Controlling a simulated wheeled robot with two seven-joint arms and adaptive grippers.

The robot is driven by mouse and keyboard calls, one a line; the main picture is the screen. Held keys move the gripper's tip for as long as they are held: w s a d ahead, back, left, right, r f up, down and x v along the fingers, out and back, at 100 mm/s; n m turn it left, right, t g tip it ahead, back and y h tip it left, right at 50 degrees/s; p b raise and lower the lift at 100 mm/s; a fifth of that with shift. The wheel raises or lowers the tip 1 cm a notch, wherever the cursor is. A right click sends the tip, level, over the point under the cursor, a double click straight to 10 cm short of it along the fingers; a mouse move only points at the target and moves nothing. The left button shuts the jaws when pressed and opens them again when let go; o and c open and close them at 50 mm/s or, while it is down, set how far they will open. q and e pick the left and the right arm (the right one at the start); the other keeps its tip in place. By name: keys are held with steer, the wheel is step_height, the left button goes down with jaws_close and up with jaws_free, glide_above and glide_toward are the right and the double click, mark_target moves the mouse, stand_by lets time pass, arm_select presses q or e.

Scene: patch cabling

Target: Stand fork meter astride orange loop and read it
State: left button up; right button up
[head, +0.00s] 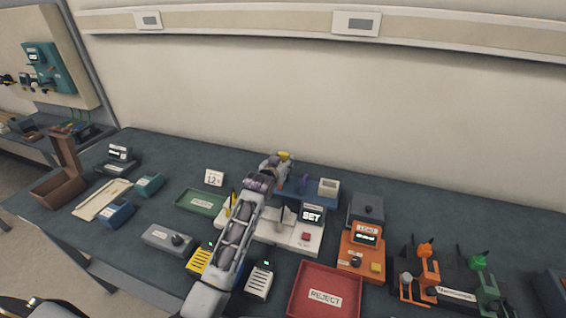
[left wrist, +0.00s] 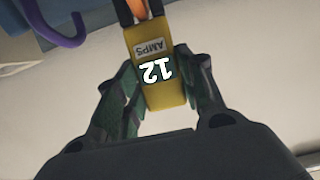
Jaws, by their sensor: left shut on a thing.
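The yellow fork meter (left wrist: 163,90) is held between the fingers of my left gripper (left wrist: 163,82) in the left wrist view. It carries an AMPS label and its display shows 12, upside down in this view. Its dark prongs point up the picture, and part of the orange loop (left wrist: 137,9) shows between them. How deep the loop sits is cut off by the frame edge. In the head view the yellow meter (head: 285,155) shows small at the end of my left arm, and the orange loop is hidden there. My right gripper is in neither view.
A purple loop (head: 303,186) stands close by; a purple hook shape (left wrist: 68,38) also shows in the left wrist view. A white unit with a SET display (head: 312,215), a green tray (head: 190,209), a red REJECT tray (head: 300,296) and an orange device (head: 360,249) crowd the bench.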

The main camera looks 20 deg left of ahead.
arm_select(q)
steer(key=o, duration=0.8)
steer(key=shift+f, duration=0.1)
steer(key=shift+o, duration=1.5)
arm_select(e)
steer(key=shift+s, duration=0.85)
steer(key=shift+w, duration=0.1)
